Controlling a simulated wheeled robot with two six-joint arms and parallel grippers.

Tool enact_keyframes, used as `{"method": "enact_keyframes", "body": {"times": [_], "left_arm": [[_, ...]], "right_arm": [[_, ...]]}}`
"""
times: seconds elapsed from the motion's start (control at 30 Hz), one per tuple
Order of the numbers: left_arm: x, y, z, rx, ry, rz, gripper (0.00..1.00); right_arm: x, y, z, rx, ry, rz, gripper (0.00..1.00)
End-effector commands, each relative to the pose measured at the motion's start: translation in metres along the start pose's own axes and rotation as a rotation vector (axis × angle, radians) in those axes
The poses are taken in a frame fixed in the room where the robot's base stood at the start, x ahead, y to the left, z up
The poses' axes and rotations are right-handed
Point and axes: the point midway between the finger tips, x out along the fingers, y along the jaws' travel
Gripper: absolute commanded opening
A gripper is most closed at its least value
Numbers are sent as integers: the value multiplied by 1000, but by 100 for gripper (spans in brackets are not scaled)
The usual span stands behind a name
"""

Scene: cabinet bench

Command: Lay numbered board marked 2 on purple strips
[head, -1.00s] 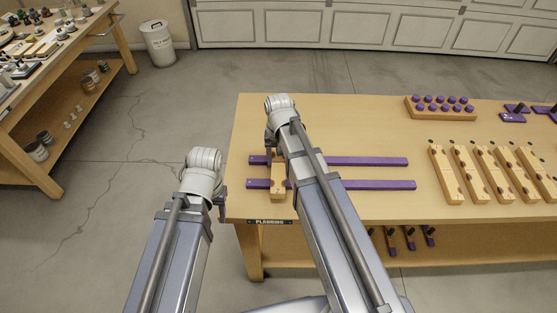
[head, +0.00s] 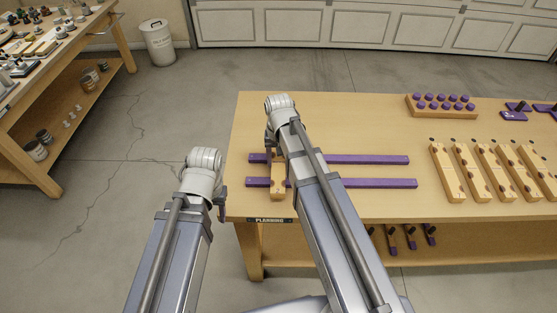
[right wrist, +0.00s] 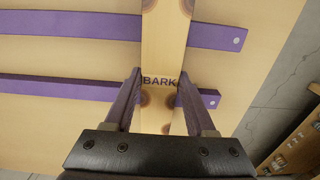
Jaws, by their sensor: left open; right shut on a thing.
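Two purple strips, a far one (head: 370,160) and a near one (head: 370,183), lie parallel on the bench. A light wooden board (head: 278,184) crosses both near their left ends. Whether the board touches the strips I cannot tell. My right arm partly hides board and strips in the head view. My left gripper (head: 222,200) is open and empty, left of the bench edge.
Several similar wooden boards (head: 474,172) lie in a row on the right of the bench (head: 330,120). A wooden block with purple pegs (head: 440,108) stands behind them. Purple pieces (head: 513,115) lie at the far right. Tools hang below the front edge.

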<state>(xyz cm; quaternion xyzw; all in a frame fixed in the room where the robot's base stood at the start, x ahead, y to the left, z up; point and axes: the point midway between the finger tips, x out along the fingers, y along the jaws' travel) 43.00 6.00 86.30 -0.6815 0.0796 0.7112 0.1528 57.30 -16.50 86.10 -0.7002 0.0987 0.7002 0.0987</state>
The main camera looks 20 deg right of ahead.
Motion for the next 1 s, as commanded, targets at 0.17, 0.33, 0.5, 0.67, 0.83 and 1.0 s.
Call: {"method": "enact_keyframes", "body": {"times": [0.17,0.33,0.5,0.67,0.83,1.0], "left_arm": [[1,0,0,0,0,0,50],[1,0,0,0,0,0,50],[2,0,0,0,0,0,50],[2,0,0,0,0,0,50],[2,0,0,0,0,0,50],[2,0,0,0,0,0,50]], "right_arm": [[1,0,0,0,0,0,0],[1,0,0,0,0,0,0],[2,0,0,0,0,0,0],[2,0,0,0,0,0,0],[2,0,0,0,0,0,67],[2,0,0,0,0,0,86]]}}
